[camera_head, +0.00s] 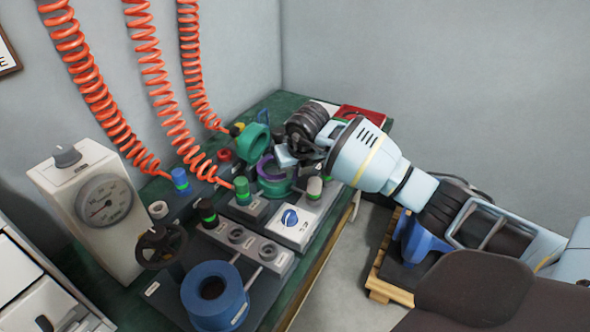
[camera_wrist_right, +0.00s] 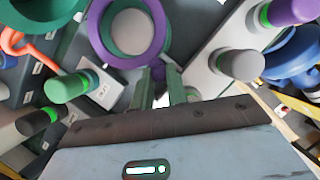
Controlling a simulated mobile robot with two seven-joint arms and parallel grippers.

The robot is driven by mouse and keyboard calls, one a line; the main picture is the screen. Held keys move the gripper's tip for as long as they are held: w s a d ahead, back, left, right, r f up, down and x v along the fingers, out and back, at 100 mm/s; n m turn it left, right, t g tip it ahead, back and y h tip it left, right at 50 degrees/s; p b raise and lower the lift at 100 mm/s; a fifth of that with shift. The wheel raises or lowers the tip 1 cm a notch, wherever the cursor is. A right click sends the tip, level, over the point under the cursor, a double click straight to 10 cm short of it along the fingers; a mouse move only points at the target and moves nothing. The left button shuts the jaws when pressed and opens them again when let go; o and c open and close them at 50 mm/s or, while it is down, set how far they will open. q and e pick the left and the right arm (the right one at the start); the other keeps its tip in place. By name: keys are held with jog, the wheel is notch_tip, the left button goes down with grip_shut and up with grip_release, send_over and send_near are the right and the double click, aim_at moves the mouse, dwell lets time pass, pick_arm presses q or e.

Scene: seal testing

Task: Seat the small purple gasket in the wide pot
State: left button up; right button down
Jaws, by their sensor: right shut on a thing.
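The purple gasket (camera_head: 265,166) is a ring in the middle of the bench, above a low green pot (camera_head: 276,188). My right gripper (camera_head: 288,158) reaches in from the right and is shut on the gasket's near edge. In the right wrist view the gasket (camera_wrist_right: 163,35) is a large ring at the top, with the gripper's fingers (camera_wrist_right: 160,80) at its rim. A green rim and a pale inside show through the ring. I cannot tell whether the gasket touches the pot or hangs just above it. My left gripper is not in view.
A larger green ring (camera_head: 253,141) stands behind the gasket. A blue pot (camera_head: 213,292) is at the front. Green-topped (camera_head: 242,188) and grey-topped (camera_head: 314,187) knobs stand close around. Orange coiled hoses (camera_head: 160,95) hang at the left, above a gauge box (camera_head: 95,210).

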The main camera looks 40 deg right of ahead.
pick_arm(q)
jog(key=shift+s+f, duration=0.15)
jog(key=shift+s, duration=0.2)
pick_arm(e)
jog(key=shift+f, duration=0.3)
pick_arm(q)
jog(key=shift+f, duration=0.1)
pick_arm(e)
jog(key=shift+f, duration=0.3)
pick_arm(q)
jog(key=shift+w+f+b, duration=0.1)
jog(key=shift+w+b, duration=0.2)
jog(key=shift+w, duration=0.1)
pick_arm(e)
jog(key=shift+f, duration=0.35)
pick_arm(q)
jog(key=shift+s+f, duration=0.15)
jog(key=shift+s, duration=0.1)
pick_arm(e)
jog(key=shift+f, duration=0.35)
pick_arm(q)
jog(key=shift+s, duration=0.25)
pick_arm(e)
jog(key=c, duration=1.3)
grip_release()
jog(key=shift+r, duration=0.15)
